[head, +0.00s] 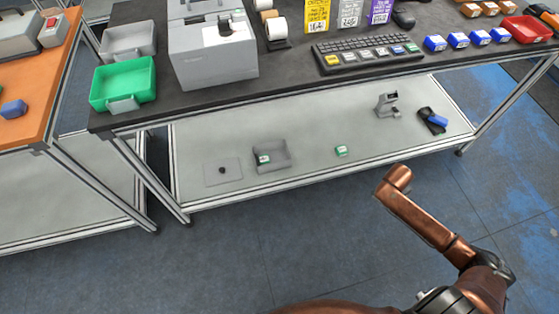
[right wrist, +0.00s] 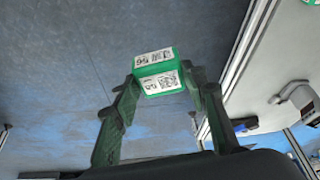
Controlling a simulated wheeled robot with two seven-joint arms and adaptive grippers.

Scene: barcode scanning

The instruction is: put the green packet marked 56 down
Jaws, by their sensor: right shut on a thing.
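The green packet (right wrist: 158,73) has white labels with black codes and the number 56, seen in the right wrist view. My right gripper (right wrist: 163,80) is shut on it, with one dark finger on each side. Blue-grey floor lies behind the packet in this view. In the head view I cannot make out the right gripper or the held packet; only copper arm links of mine show, in front of the table. My left gripper is not in view.
The pale lower shelf (head: 310,135) bears a grey tray (head: 275,163) with a green packet in it, another green packet (head: 341,151), a grey stand (head: 386,104) and a dark device with a blue part (head: 432,120). Bare shelf lies between them. A green bin (head: 125,80) stands above.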

